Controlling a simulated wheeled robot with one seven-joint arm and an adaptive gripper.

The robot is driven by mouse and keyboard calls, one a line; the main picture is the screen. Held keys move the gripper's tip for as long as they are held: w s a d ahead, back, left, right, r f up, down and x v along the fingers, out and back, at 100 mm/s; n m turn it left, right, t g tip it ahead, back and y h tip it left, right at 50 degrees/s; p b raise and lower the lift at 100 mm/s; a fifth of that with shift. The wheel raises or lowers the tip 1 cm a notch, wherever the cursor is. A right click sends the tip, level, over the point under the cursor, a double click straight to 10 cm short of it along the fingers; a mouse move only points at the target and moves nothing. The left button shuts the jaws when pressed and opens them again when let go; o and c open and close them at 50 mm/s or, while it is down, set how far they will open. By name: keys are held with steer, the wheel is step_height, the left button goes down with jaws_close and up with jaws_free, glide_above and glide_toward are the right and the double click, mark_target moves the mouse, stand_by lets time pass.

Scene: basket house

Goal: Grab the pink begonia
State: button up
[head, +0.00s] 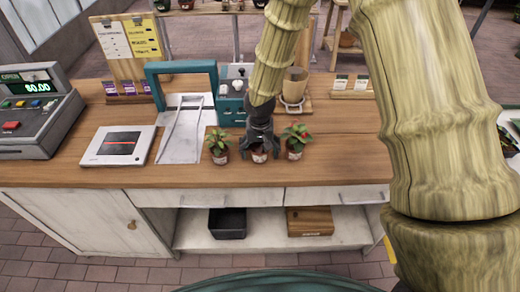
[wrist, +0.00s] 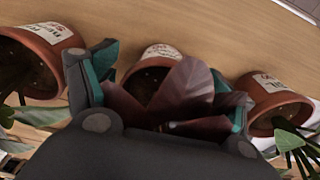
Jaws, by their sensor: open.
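Three small potted plants stand in a row near the counter's front edge. The middle pot (head: 259,157) is under my gripper (head: 260,145), which hides most of its plant in the head view. In the wrist view, its dark reddish-pink leaves (wrist: 185,85) lie between my open fingers (wrist: 165,100), and its terracotta pot with a white label (wrist: 158,53) stands just beyond. Which plant is the pink begonia cannot be read from the labels.
The left pot (wrist: 48,62) and right pot (wrist: 272,100) sit close beside my fingers. A teal-handled machine (head: 182,75), a flat white device (head: 118,146) and a cash register (head: 38,110) are to the left. The counter right of the plants (head: 345,150) is clear.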

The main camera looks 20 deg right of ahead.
steer(key=shift+f, duration=0.35)
steer(key=c, duration=1.2)
steer(key=shift+c, duration=0.2)
steer(key=shift+r, duration=0.1)
